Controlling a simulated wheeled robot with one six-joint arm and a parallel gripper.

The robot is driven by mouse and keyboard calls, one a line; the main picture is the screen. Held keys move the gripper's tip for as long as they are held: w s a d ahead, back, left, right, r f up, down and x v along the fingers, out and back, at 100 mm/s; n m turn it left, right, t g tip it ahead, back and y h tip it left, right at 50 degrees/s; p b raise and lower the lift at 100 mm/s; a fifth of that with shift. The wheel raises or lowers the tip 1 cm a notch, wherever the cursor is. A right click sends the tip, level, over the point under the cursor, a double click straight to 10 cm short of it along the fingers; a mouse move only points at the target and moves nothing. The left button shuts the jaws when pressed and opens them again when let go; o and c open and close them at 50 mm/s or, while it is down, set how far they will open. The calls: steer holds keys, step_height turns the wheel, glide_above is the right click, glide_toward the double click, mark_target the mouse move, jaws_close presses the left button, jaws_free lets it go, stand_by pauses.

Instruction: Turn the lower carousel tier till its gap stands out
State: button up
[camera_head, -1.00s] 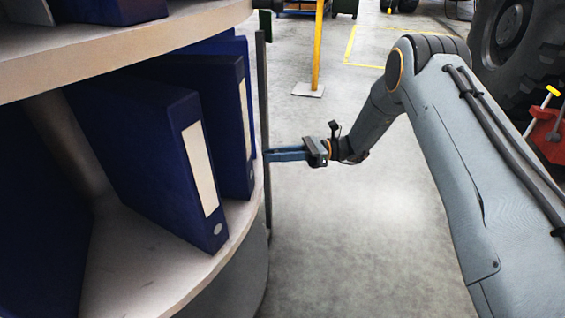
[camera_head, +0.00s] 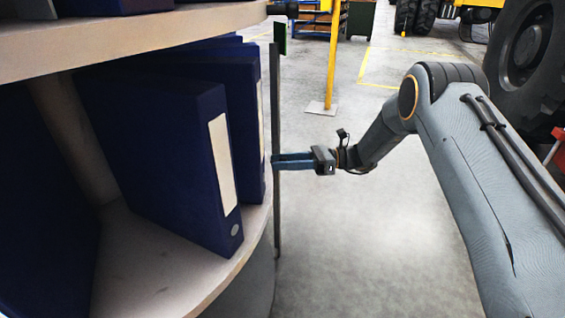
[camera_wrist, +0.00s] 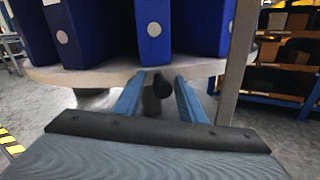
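The lower carousel tier (camera_head: 160,270) is a pale round shelf at the left, holding dark blue binders. A bare stretch of shelf lies between a shaded binder (camera_head: 40,210) at far left and an upright binder (camera_head: 165,160). In the wrist view several binders (camera_wrist: 153,30) stand above the tier's rim (camera_wrist: 95,76). My gripper (camera_head: 277,160) is at the carousel's edge, beside the grey upright. In the wrist view its fingers (camera_wrist: 158,82) are apart, tips close to the rim. A dark rounded thing (camera_wrist: 155,92) shows between them; I cannot tell whether they touch it.
The upper tier (camera_head: 130,42) overhangs the lower one. A thin grey upright (camera_head: 278,215) stands at the carousel's edge. A yellow post (camera_head: 331,60) stands behind on open floor. A large tyre (camera_head: 525,60) is at the right, and blue racking (camera_wrist: 280,85) is right in the wrist view.

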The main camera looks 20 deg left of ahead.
steer(key=v, duration=0.7)
steer(key=shift+w+d, duration=0.2)
steer(key=shift+d, duration=0.15)
